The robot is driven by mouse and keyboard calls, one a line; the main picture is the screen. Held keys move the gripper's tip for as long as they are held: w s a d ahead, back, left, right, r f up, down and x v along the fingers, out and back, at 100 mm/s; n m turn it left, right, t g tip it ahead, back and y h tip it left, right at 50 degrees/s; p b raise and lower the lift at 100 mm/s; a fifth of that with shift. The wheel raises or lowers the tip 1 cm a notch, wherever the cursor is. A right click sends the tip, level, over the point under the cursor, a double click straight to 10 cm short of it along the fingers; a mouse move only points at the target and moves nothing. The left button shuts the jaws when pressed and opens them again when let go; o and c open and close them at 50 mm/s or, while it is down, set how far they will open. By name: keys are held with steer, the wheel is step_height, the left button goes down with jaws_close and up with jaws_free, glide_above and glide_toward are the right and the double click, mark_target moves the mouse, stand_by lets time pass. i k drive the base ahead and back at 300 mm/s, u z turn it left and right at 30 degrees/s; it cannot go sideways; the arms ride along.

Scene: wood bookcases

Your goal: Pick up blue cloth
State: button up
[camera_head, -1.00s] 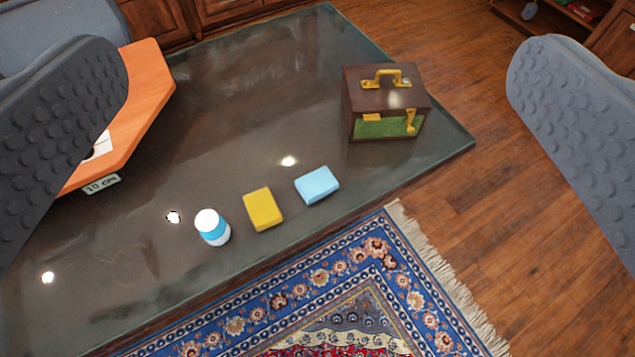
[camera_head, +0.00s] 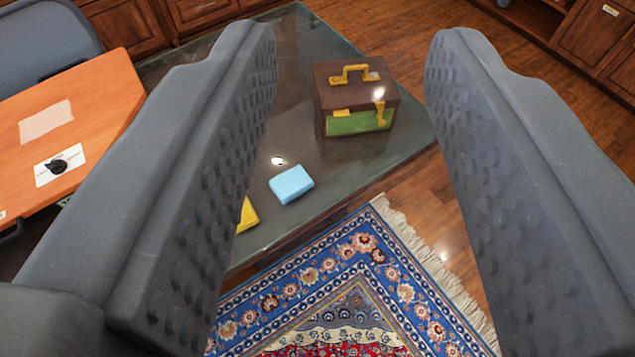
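The blue cloth (camera_head: 291,184) is a small folded light-blue block. It lies flat on the dark glossy table (camera_head: 290,110), near the table's front edge. My gripper (camera_head: 352,50) is open, with its two grey textured fingers wide apart and nothing between them. The cloth shows in the gap between the fingers, nearer the left finger, and lies beyond the gripper, not touched by it. A yellow cloth (camera_head: 246,215) lies just left of the blue one, mostly hidden behind the left finger.
A brown box (camera_head: 340,90) with a yellow handle and green front stands on the table behind and right of the cloth. An orange board (camera_head: 85,110) is at left. A patterned rug (camera_head: 330,290) lies on the wood floor in front.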

mark_target(290, 185)
steer(key=z, duration=2.05)
steer(key=k, duration=1.55)
steer(key=u, duration=1.45)
steer(key=i, duration=1.25)
steer(key=u, duration=0.05)
